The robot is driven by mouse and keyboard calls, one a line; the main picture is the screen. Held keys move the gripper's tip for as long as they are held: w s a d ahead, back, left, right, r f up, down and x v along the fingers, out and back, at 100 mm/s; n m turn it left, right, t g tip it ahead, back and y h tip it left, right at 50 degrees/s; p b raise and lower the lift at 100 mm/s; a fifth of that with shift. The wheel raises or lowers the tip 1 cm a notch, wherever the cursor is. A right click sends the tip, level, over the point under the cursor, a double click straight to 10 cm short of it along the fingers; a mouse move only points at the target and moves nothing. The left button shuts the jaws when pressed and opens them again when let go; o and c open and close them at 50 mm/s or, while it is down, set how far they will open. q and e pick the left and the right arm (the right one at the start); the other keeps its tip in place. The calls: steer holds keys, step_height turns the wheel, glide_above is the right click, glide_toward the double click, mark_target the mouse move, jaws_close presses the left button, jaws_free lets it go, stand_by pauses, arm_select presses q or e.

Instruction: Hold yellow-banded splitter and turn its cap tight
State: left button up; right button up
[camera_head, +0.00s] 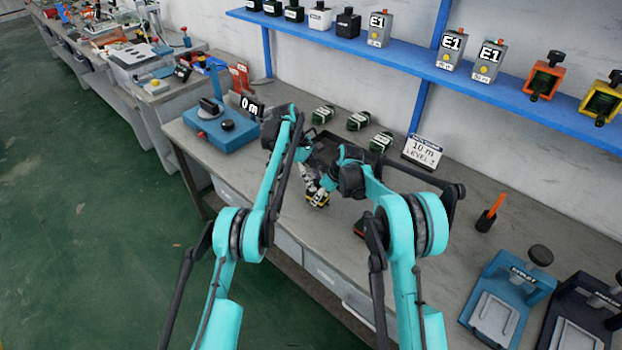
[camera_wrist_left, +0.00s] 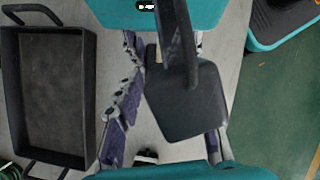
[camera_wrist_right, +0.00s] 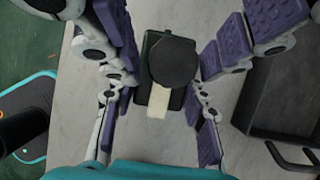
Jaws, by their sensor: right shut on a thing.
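In the right wrist view, a dark splitter (camera_wrist_right: 165,75) with a round black cap and a pale strip sits between the purple-padded fingers of my right gripper (camera_wrist_right: 166,90), which is shut on it. In the head view, my left gripper (camera_head: 312,184) shows pale jointed fingers over the table, with a small yellow patch at their lower end. I cannot tell if that patch is the splitter's band. In the left wrist view its finger pads stand apart; a dark grey paddle-shaped part covers most of the gap. The right gripper is largely hidden behind its wrist in the head view.
A dark tray (camera_wrist_left: 50,95) lies behind the grippers. A blue machine (camera_head: 222,128) stands left, blue clamp fixtures (camera_head: 508,290) right. A blue shelf (camera_head: 400,60) runs above.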

arm_select(q)
steer(key=shift+n, duration=0.3)
steer(key=n+t, duration=0.1)
steer(key=n, duration=0.1)
steer(key=shift+s+r+n, duration=0.1)
steer(key=shift+n, duration=0.3)
steer(key=s+a+r+m+t, duration=0.1)
steer(key=a+r, duration=0.2)
steer(key=r, duration=0.5)
steer(key=s+a+r, duration=0.1)
steer(key=a+r, duration=0.2)
steer(key=r, duration=0.4)
steer(key=s+a+r+m+t+y, duration=0.1)
steer(key=s+a+r+m+t, duration=0.1)
steer(key=s, duration=0.6)
steer(key=s+a+r+m+t+y, duration=0.1)
steer(key=s+a+r+m+t, duration=0.1)
steer(key=s, duration=0.6)
steer(key=shift+s+a+r+m, duration=0.3)
steer(key=shift+r+m, duration=0.1)
steer(key=shift+r, duration=0.15)
